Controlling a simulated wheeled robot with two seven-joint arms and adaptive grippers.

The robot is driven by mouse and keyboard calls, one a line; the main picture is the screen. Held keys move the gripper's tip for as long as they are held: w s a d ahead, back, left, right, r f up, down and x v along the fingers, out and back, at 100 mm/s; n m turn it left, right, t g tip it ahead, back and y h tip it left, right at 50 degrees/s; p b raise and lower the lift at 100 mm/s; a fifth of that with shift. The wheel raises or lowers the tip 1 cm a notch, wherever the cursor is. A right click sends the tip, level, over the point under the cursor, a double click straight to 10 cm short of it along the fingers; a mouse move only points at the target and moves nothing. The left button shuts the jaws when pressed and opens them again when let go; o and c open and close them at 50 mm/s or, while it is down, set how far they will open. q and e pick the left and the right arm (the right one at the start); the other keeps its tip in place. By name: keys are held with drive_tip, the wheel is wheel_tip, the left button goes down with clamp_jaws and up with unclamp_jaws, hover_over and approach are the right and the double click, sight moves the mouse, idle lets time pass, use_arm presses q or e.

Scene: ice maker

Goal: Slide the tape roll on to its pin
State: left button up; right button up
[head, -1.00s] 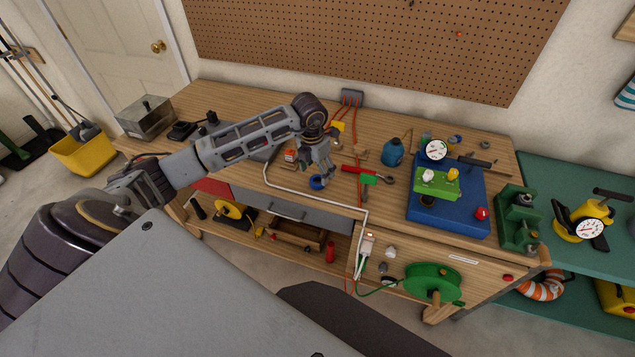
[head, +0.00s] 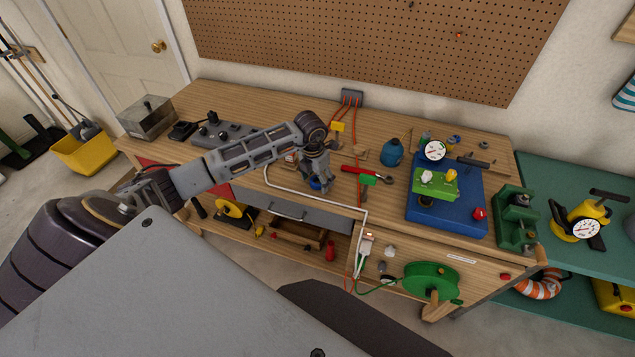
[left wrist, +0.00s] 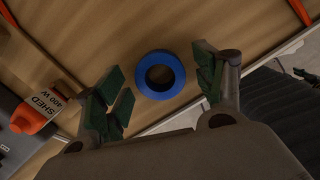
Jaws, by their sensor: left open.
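The blue tape roll (left wrist: 173,91) lies flat on the wooden bench, its hole facing up. In the left wrist view it is centred between the green-padded fingers of my left gripper (left wrist: 163,86), with clear gaps on both sides. The gripper is open and empty. In the head view the left gripper (head: 316,187) points down at the bench's front edge, and the blue roll (head: 315,183) shows partly hidden behind its fingers. I cannot tell which part is the pin for the roll. My right gripper is not in view.
A white cable (head: 290,190) runs along the bench front. A grey knobbed panel (head: 226,133) is at the left.

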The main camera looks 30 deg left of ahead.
use_arm(q)
drive_tip(key=shift+c, duration=0.3)
drive_tip(key=c, duration=1)
drive_tip(key=shift+r, duration=0.1)
drive_tip(key=shift+r+b, duration=0.7)
drive_tip(key=shift+r, duration=4.25)
